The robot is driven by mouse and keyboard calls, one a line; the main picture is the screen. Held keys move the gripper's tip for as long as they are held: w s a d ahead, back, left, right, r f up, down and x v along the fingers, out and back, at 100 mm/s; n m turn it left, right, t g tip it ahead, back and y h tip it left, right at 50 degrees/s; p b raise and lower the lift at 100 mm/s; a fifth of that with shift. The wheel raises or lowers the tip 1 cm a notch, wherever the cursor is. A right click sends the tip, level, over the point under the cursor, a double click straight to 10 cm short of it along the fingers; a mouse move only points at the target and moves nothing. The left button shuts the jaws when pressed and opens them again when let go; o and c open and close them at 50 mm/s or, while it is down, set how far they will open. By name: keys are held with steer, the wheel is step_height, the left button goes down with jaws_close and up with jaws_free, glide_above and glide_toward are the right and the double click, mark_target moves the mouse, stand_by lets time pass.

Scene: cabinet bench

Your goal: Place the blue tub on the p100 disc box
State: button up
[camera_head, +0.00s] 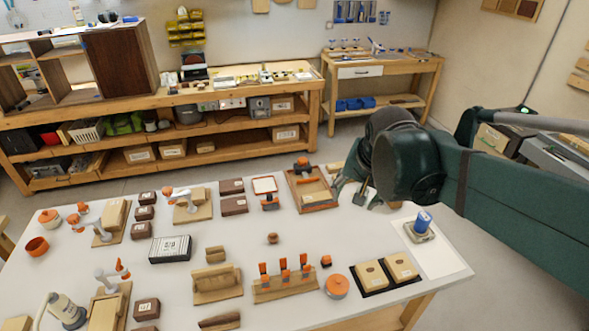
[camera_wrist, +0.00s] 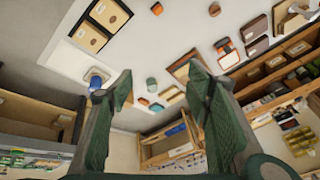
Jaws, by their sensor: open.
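The blue tub (camera_head: 423,221) appears on top of a low grey-beige block (camera_head: 417,234) on a white sheet at the right of the table. The tub also shows in the wrist view (camera_wrist: 96,80), left of my gripper's fingers. A flat black-and-white box with printed writing (camera_head: 170,248) lies at the left middle of the table. I cannot read any label well enough to tell which is the p100 disc box. My gripper (camera_head: 358,193) is open and empty near the table's far edge, left of the tub. Both fingers are spread in the wrist view (camera_wrist: 160,85).
A wooden tray (camera_head: 312,188) lies left of my gripper. Two tan boxes on a black base (camera_head: 387,272), an orange round container (camera_head: 337,286) and wooden racks occupy the front. Brown boxes and orange items fill the left. The white sheet (camera_head: 445,262) has clear space in front of the tub.

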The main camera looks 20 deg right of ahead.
steer(key=s+a+f+n+t+y, duration=0.1)
steer(key=s+a+n+t, duration=0.1)
steer(key=s+a+n, duration=0.6)
steer(key=shift+s+a+f, duration=0.25)
steer(key=shift+s+a, duration=0.45)
steer(key=shift+a, duration=0.15)
